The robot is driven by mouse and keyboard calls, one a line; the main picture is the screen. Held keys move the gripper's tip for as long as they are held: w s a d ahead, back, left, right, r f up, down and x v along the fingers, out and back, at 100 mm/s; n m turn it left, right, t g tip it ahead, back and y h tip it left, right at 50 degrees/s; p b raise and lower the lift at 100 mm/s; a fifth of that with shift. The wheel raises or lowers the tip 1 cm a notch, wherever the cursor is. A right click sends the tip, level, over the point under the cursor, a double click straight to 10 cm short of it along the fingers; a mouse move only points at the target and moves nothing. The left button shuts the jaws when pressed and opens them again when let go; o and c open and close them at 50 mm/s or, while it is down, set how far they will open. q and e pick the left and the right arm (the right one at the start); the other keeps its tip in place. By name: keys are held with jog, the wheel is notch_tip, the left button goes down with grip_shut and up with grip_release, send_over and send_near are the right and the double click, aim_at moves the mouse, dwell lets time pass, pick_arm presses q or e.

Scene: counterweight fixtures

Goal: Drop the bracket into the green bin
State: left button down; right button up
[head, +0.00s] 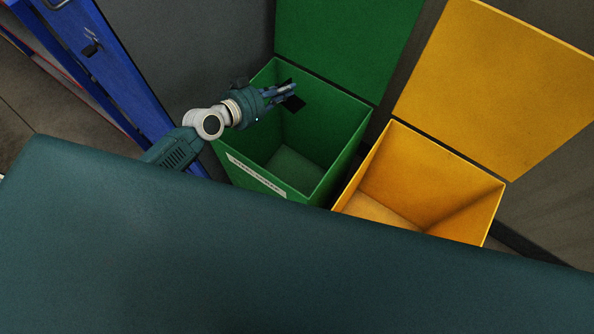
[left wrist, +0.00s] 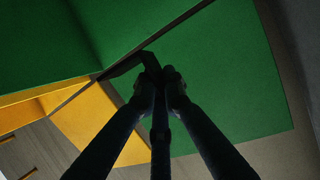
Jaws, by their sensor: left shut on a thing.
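The green bin (head: 240,172) stands open at the middle of the head view, its lid raised behind it and a white label on its front. My left gripper (head: 287,90) reaches in from the left over the bin's opening. It is shut on the dark bracket (head: 294,103), which hangs above the opening near the back. In the left wrist view the gripper (left wrist: 160,78) shows as dark fingers closed on the bracket (left wrist: 126,67), with the green bin behind. The fingers hide part of the bracket. My right gripper is not in view.
A yellow bin (head: 420,150) with a raised lid stands close on the right of the green bin. A blue frame (head: 125,60) stands at the left, near my left arm. A grey wall is behind the bins.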

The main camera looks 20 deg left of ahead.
pick_arm(q)
jog(key=shift+r, duration=0.1)
jog(key=c, duration=1.8)
grip_release()
jog(key=shift+s, duration=0.1)
jog(key=v, duration=1.2)
